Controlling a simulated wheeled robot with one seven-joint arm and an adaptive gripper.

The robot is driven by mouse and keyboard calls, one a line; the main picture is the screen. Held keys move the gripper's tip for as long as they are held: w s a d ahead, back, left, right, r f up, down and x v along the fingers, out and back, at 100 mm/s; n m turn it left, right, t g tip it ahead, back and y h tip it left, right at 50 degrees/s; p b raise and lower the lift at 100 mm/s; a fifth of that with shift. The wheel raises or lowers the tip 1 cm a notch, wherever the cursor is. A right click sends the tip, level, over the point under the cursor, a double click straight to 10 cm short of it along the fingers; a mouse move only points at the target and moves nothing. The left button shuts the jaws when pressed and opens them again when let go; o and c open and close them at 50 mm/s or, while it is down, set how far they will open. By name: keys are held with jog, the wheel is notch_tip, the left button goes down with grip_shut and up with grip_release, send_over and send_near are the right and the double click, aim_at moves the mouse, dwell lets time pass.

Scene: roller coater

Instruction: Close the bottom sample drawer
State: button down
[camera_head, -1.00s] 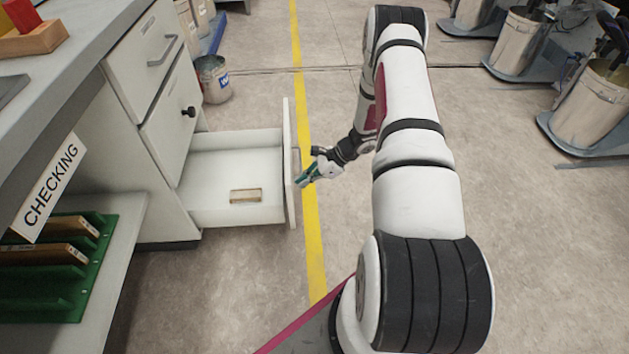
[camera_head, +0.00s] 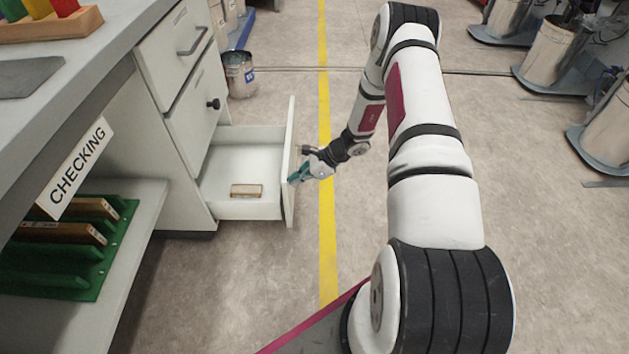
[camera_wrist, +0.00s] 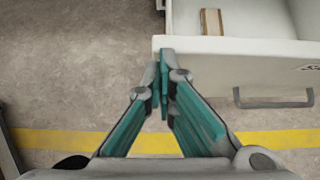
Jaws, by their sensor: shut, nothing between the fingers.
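The bottom sample drawer (camera_head: 258,209) is pulled out of the white cabinet, with a small wooden block (camera_head: 246,190) lying inside it. Its front panel (camera_head: 290,165) faces right toward my arm. My gripper (camera_head: 294,180) is shut and empty, with its fingertips at the outer face of the drawer front. In the wrist view the drawer front (camera_wrist: 240,48) spans the upper right, and the closed green fingertips (camera_wrist: 164,60) meet its left end. The grey drawer handle (camera_wrist: 272,103) is to the right of the fingers, not gripped.
Two closed drawers (camera_head: 180,50) are above the open one. A paint can (camera_head: 239,75) stands on the floor behind it. A shelf (camera_head: 148,222) with a green rack (camera_head: 85,260) is at left. Floor right of the yellow line (camera_head: 326,235) is clear near the drawer.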

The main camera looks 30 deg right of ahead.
jog(key=w+a+b, duration=0.1)
jog(key=w+a, duration=0.7)
jog(key=a, duration=0.3)
jog(key=w+a+b, duration=0.2)
jog(key=w+a, duration=0.5)
jog(key=a, duration=0.5)
jog(key=shift+w+a, duration=0.2)
jog(key=shift+w, duration=0.15)
